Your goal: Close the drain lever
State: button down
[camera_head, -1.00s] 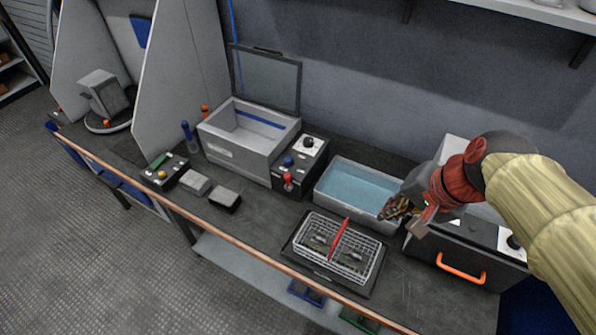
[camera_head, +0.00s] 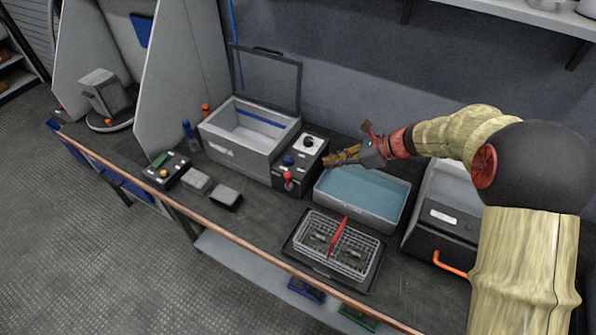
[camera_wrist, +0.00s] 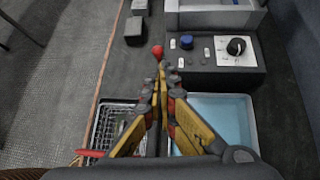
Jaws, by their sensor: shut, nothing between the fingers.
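The drain lever appears to be the small lever with a red knob (camera_head: 288,177) on the front of the dark control box (camera_head: 310,160), beside the open grey tank (camera_head: 245,150). In the wrist view the red knob (camera_wrist: 157,50) shows just beyond my fingertips. My gripper (camera_head: 328,160) is shut and empty, with yellow and grey fingers. It is above the box's right edge, to the right of the lever in the head view. In the wrist view my gripper (camera_wrist: 164,70) points toward the knob. I cannot tell whether it touches it. The lever's stem is mostly hidden.
A tray of blue water (camera_head: 362,193) is beneath my arm. A wire basket with a red handle (camera_head: 335,243) stands in front of it. A black dial (camera_head: 309,142) and a blue knob (camera_head: 288,160) are on the control box. Small grey blocks (camera_head: 196,181) lie to the left.

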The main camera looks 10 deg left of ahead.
dwell(0.3)
jog(key=b, duration=0.5)
send_near(288, 181)
jog(key=w+a+f, duration=0.2)
jog(key=a, duration=0.2)
jog(key=shift+a+r, duration=0.15)
jog(key=shift+r, duration=0.1)
jog(key=shift+r+p, duration=0.1)
jog(key=shift+p, duration=0.25)
jog(key=shift+a+h+p, duration=0.2)
jog(key=shift+h+p, duration=0.1)
jog(key=shift+p, duration=0.45)
jog(key=shift+p, duration=0.3)
